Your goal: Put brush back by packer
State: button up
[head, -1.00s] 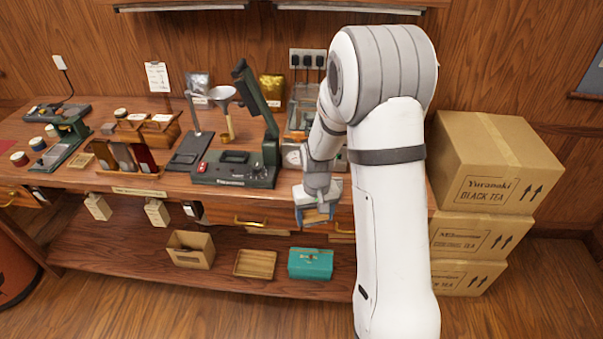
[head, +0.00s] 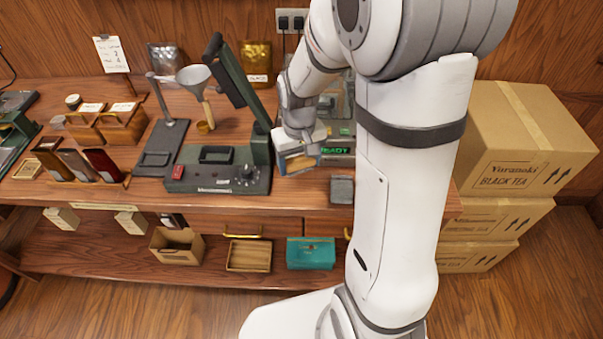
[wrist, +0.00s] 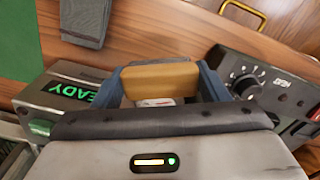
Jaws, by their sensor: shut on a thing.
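My gripper (head: 300,160) is shut on the brush, a tan wooden block (wrist: 160,82) between two blue fingers in the wrist view. The brush's tan side (head: 299,163) also shows in the head view; its bristles cannot be made out. The gripper is above the bench's front part, between the dark green lever press (head: 222,170) and the machine with the green READY display (head: 337,150). The READY machine (wrist: 65,90) is at the left in the wrist view, and a dark panel with a knob (wrist: 245,85) is at the right. I cannot tell which machine is the packer.
A grey folded pad (head: 342,190) lies at the bench's front edge, right of my gripper. A funnel on a stand (head: 195,78) is left of the press lever. Stacked cartons (head: 510,165) stand right of my arm. A narrow strip of bench (head: 300,190) is bare.

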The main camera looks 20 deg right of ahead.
aim_at(301, 186)
notch_tip(301, 186, down, 2)
jog(key=shift+d+f, duration=0.2)
jog(key=shift+f, duration=1.8)
jog(key=shift+f, duration=0.15)
jog(key=o, duration=0.9)
jog(key=shift+o, duration=0.2)
